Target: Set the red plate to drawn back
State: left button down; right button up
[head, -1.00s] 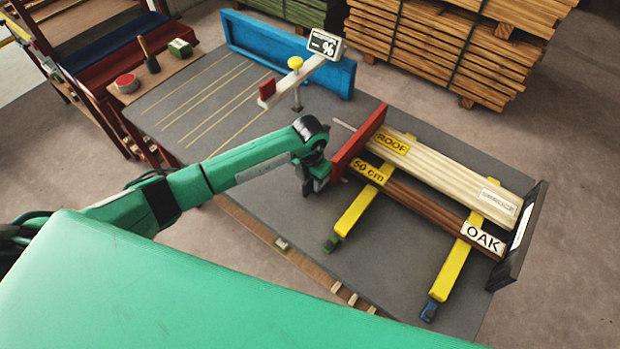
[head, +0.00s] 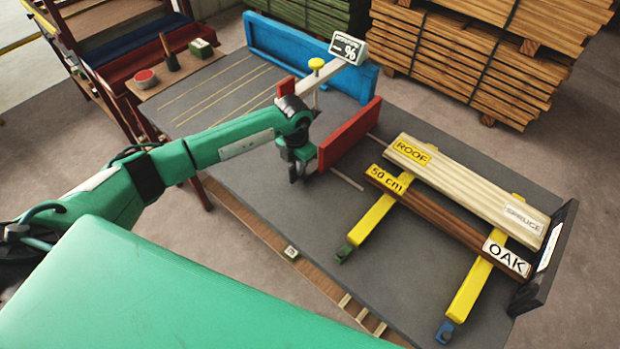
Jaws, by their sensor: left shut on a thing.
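The red plate (head: 350,135) stands upright on the grey bench top (head: 240,180), left of the boards. A gap lies between it and the ends of the pale ROOF/SPRUCE board (head: 465,185) and the brown OAK board (head: 440,215). Thin rods (head: 348,181) show in that gap. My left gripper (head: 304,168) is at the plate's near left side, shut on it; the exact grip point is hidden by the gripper. My right gripper is not in view.
Yellow bars (head: 375,222) lie under the boards, and a black end plate (head: 548,260) stands at their right. The bench's near middle is clear.

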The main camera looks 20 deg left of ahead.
pick_arm(q)
jog(key=shift+w+a+r, duration=0.1)
jog(key=shift+a, duration=0.15)
jog(key=c, duration=1.4)
grip_release()
jog(key=shift+c, duration=0.2)
jog(key=shift+a, duration=0.1)
jog(key=shift+r, duration=0.5)
notch_tip(320, 180, up, 13)
jog(key=b, duration=0.3)
jog(key=shift+f, duration=0.15)
